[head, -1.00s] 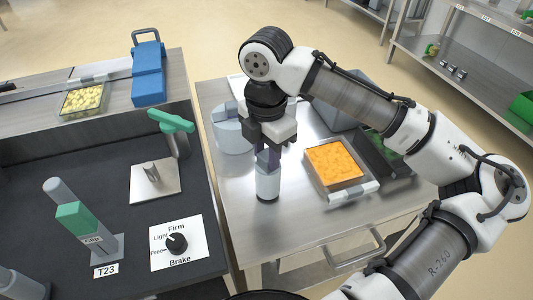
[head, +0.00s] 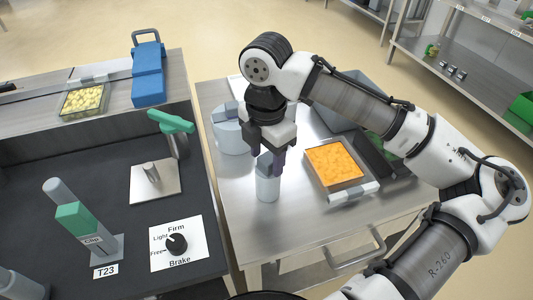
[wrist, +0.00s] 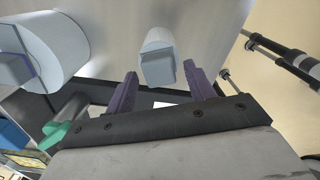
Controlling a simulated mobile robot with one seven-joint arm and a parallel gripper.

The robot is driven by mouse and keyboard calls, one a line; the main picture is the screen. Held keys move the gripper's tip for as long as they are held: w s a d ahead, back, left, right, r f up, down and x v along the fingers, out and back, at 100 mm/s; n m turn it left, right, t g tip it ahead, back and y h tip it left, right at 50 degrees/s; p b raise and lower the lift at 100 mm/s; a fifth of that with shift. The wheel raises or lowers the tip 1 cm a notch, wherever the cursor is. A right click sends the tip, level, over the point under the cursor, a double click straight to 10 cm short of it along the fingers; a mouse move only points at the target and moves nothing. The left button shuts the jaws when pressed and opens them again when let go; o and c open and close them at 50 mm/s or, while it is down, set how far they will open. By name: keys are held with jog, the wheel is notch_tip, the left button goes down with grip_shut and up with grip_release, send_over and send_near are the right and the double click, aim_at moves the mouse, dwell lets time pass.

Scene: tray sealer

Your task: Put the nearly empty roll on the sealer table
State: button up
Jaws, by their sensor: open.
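A slim pale roll (head: 267,187) stands upright on the steel table (head: 300,222), with a grey block-like piece at its top. The wrist view shows the roll (wrist: 157,58) just beyond my fingertips, between their lines. My gripper (head: 268,166) is open above the roll, its dark purple fingers spread to either side of its top; they hold nothing. It also shows in the wrist view (wrist: 162,80). A much thicker roll (head: 230,138) stands behind and to the left, also shown in the wrist view (wrist: 48,45).
A tray of orange food (head: 334,163) lies right of the slim roll. The dark counter (head: 110,165) at left carries a brake dial (head: 177,243), a plate with a peg (head: 153,176) and a green-handled lever (head: 171,122). The table's front is clear.

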notch_tip(320, 180, up, 12)
jog(key=p, duration=0.1)
